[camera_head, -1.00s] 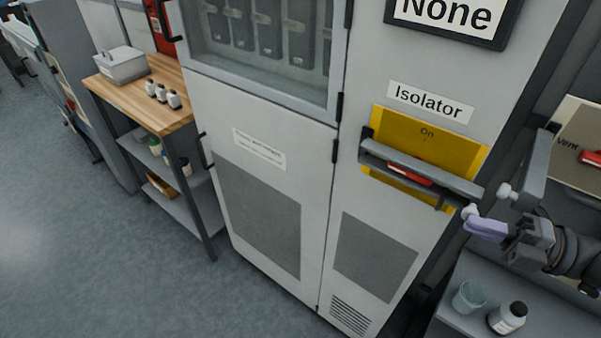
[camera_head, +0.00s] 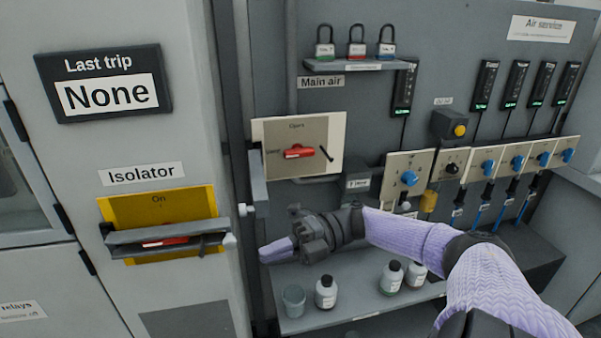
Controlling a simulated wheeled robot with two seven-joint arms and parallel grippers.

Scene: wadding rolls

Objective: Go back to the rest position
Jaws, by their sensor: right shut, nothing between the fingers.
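My right gripper (camera_head: 268,250) is shut and empty. Its arm, in a lilac sleeve, comes in from the lower right, and the fingers point left. The gripper is in front of the grey panel, above the shelf with bottles and to the right of the isolator, apart from its bar. The isolator is a yellow plate (camera_head: 157,204) with a red handle (camera_head: 166,243) behind a grey bar. My left gripper is not in view.
A shelf (camera_head: 345,312) below holds a grey cup (camera_head: 293,298) and several bottles (camera_head: 326,292). A red-handled switch on a cream plate (camera_head: 335,130) is above the gripper. Blue knobs (camera_head: 409,178) line the right. A grey bracket (camera_head: 258,185) stands left of the switch.

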